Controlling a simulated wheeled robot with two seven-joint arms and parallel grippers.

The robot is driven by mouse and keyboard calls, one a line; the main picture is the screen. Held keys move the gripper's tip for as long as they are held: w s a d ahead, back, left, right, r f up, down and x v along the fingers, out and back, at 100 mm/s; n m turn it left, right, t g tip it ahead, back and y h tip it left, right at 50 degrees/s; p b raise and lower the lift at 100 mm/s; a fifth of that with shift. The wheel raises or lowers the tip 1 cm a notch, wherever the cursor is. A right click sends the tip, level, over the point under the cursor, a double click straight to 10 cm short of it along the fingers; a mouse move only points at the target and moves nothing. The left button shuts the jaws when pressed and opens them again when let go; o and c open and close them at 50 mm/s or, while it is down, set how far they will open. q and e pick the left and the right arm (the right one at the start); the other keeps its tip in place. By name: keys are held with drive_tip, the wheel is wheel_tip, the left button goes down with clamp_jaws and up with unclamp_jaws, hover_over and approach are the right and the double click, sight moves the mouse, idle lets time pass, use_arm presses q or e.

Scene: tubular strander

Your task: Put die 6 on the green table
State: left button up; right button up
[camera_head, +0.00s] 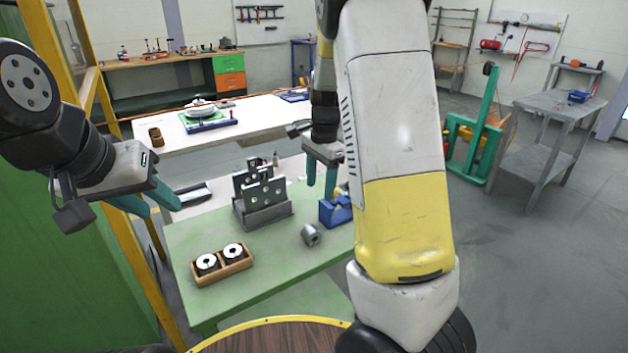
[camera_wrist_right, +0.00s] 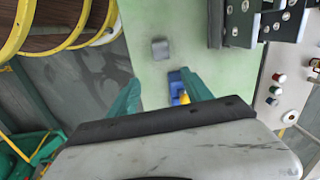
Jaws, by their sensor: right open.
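A grey metal die (camera_head: 311,235) with a central hole lies on its side on the green table (camera_head: 290,260), near its right edge. A small grey block-like shape in the right wrist view (camera_wrist_right: 160,48) looks like the same die, beyond my fingertips. No number is readable, so I cannot tell if it is die 6. Two dies (camera_head: 207,263) (camera_head: 233,252) sit in a wooden box on the table's near left. My right gripper (camera_head: 321,185) is open and empty above the table; its fingers also show in the right wrist view (camera_wrist_right: 163,97). My left gripper (camera_head: 148,202) is open and empty, left of the table.
A grey slotted metal stand (camera_head: 262,212) and a blue block-like holder (camera_head: 336,211) with a yellow part stand on the green table. A white bench (camera_head: 270,122) is behind. A round wooden top with yellow rim (camera_head: 275,338) is in front. The table's front middle is clear.

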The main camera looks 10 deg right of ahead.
drive_tip(key=s+a+r+n+t, duration=0.1)
drive_tip(key=s+r+n+t, duration=0.2)
drive_tip(key=s+r+n, duration=0.4)
drive_tip(key=s+a+r+n+t+y, duration=0.1)
drive_tip(key=s+r+n, duration=0.5)
drive_tip(key=s, duration=0.9)
wheel_tip(320, 180, up, 2)
drive_tip(key=shift+s+a+r+n+t+y, duration=0.1)
drive_tip(key=shift+s+a+n+t+y, duration=0.25)
drive_tip(key=shift+a+t, duration=0.45)
